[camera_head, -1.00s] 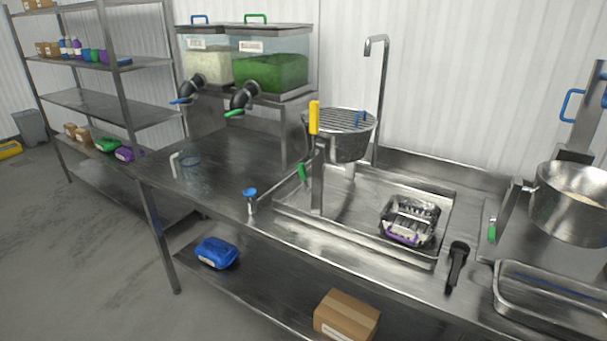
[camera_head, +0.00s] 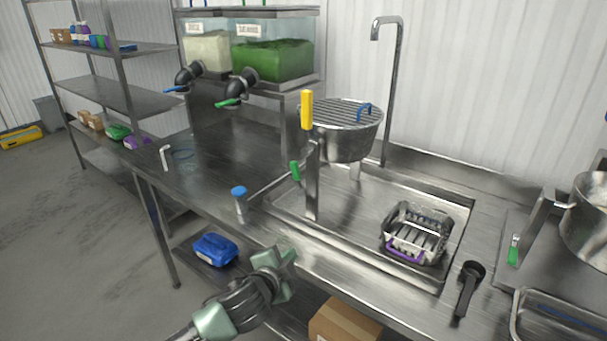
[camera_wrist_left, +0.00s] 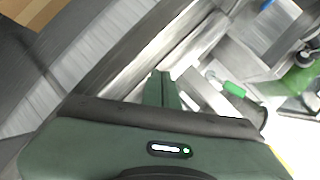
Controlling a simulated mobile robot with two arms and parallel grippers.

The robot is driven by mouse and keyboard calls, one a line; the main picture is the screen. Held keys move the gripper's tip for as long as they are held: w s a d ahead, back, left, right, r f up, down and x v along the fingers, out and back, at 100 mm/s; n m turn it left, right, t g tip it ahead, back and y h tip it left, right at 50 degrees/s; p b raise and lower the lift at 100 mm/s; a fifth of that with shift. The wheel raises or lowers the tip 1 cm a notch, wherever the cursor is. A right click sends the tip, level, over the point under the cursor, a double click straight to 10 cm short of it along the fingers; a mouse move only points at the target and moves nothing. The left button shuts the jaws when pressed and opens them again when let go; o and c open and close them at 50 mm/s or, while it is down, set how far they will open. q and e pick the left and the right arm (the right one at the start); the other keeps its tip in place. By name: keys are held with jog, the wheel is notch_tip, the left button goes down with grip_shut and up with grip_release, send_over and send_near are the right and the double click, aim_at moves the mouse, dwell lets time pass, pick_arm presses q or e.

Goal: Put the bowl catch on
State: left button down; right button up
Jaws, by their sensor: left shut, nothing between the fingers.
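A steel bowl (camera_head: 346,143) with a slatted top and a blue grip sits raised on a post (camera_head: 313,190) at the sink. A yellow handle (camera_head: 307,110) stands upright at the post's top. A green-tipped lever (camera_head: 295,171) hangs beside the post, pointing down; it may be the catch, but I cannot tell whether it is on. My left gripper (camera_head: 286,258) is in front of the counter's front edge, below and apart from the lever. Its fingers are together and empty in the left wrist view (camera_wrist_left: 163,90). A green handle (camera_wrist_left: 234,89) shows beyond them. My right gripper is out of view.
A blue-capped shaker (camera_head: 239,204) stands near the counter edge. A slatted basket with a purple grip (camera_head: 405,256) lies in the sink. A black scoop (camera_head: 468,288) lies to its right. A cardboard box (camera_head: 344,322) is on the lower shelf. The counter's left part is mostly clear.

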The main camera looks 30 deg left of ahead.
aim_at(297, 175)
pick_arm(q)
jog(key=w+a+r+m+t, duration=0.2)
jog(key=w+r+m+t, duration=0.2)
jog(key=r, duration=0.9)
jog(key=shift+w+a+r+h, duration=0.15)
jog(key=shift+w+r+h, duration=0.2)
jog(key=shift+w, duration=0.7)
jog(key=shift+w+a, duration=0.1)
jog(key=w+p, duration=0.1)
jog(key=w, duration=0.2)
jog(key=w+a, duration=0.1)
jog(key=w, duration=0.2)
jog(key=w+p, duration=0.1)
jog(key=w, duration=0.3)
jog(key=shift+a+f+p, duration=0.15)
jog(key=shift+a+p, duration=0.2)
jog(key=shift+a+f, duration=0.25)
jog(key=shift+a, duration=0.4)
jog(key=shift+a+f, duration=0.25)
jog(key=shift+a, duration=0.35)
jog(key=shift+a+f+p, duration=0.15)
jog(key=shift+a+p, duration=0.2)
jog(key=shift+a, duration=0.25)
